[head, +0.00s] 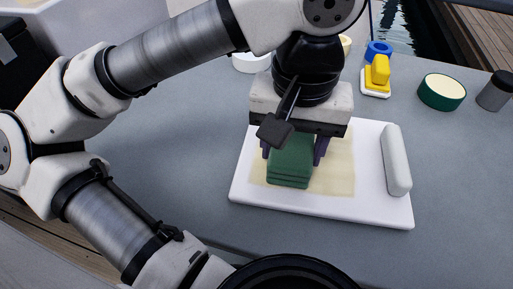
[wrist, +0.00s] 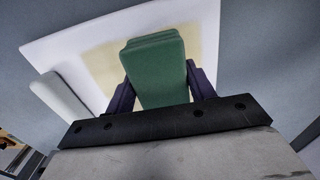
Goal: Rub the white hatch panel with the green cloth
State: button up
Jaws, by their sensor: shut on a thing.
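The white hatch panel (head: 376,209) lies flat on the grey surface in the head view, with a raised pale handle (head: 396,160) along its right side. A yellowish patch (head: 333,175) covers much of its middle. The folded green cloth (head: 290,166) is over the left part of that patch. My gripper (head: 294,152) is shut on the green cloth from above, a dark finger on each side. In the wrist view the cloth (wrist: 155,70) sits between the fingers, with the panel (wrist: 60,45) behind it. Whether the cloth touches the panel is hard to tell.
A white round container (head: 251,62) is partly behind my arm. The grey surface (head: 455,190) right of the panel is clear.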

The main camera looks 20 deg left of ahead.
aim_at(321, 168)
jog(key=shift+w+d, duration=0.2)
jog(key=shift+d, duration=1.05)
jog(key=shift+w+d, duration=0.15)
jog(key=shift+d, duration=1.1)
jog(key=d, duration=0.5)
jog(key=shift+w+b, duration=0.3)
jog(key=shift+w, duration=0.05)
jog(key=shift+a, duration=0.1)
jog(key=shift+s+a, duration=0.2)
jog(key=shift+a, duration=1.05)
jog(key=shift+s+a, duration=0.15)
jog(key=shift+a, duration=1.05)
jog(key=shift+a, duration=0.1)
jog(key=shift+s+a+p, duration=0.2)
jog(key=shift+a, duration=1)
jog(key=shift+s+a+p, duration=0.15)
jog(key=shift+s+a, duration=0.05)
jog(key=shift+a, duration=1)
